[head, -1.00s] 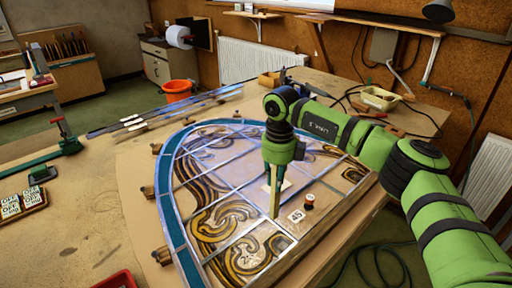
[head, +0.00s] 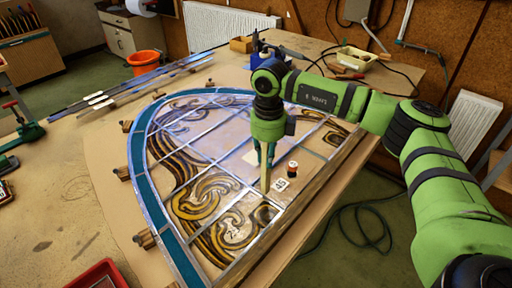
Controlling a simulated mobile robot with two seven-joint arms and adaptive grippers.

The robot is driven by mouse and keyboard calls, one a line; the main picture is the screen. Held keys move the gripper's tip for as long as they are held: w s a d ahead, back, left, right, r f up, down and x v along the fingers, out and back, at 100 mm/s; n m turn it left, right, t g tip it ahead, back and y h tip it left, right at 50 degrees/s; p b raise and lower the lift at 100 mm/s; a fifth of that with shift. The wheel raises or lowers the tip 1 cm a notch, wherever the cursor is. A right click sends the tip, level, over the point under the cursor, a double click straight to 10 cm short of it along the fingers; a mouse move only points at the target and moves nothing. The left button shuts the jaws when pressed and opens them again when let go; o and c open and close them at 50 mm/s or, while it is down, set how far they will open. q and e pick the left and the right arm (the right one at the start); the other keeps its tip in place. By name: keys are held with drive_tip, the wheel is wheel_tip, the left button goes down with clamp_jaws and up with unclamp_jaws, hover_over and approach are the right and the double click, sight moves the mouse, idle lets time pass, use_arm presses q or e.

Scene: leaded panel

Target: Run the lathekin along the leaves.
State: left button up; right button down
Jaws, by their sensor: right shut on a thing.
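The leaded panel (head: 183,150) lies flat on the bench, an arched frame with a teal border, grey lead strips and amber-brown scroll-patterned glass. My right gripper (head: 265,158) points straight down over the panel's right middle part. It is shut on the lathekin (head: 265,178), a pale wooden stick held upright. The stick's lower tip is at or just above the lead lines near a white tag marked 45 (head: 281,184); I cannot tell if it touches. My left gripper is not in view.
A small red-topped spool (head: 292,169) stands on the panel right of the stick. Wooden blocks (head: 145,239) sit along the panel's left edge. Lead strips (head: 150,85) lie at the back left. A red tray (head: 97,275) is at the front left. A yellowish tray (head: 356,60) holds the back right.

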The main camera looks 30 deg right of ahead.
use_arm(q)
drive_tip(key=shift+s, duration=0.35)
use_arm(e)
drive_tip(key=s, duration=0.1)
drive_tip(key=s+d, duration=0.1)
drive_tip(key=s, duration=0.1)
drive_tip(key=s+d, duration=0.1)
drive_tip(key=s, duration=0.1)
drive_tip(key=shift+s+f, duration=0.2)
drive_tip(key=shift+f, duration=0.05)
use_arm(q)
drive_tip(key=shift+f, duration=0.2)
use_arm(e)
drive_tip(key=shift+s+d, duration=0.1)
use_arm(q)
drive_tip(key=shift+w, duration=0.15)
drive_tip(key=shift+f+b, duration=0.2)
drive_tip(key=shift+b, duration=0.25)
use_arm(e)
drive_tip(key=shift+f, duration=0.3)
idle(0.4)
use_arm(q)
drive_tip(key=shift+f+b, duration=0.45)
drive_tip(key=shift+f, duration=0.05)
use_arm(e)
drive_tip(key=w+a, duration=0.4)
drive_tip(key=w, duration=0.7)
drive_tip(key=shift+a, duration=0.25)
idle(0.8)
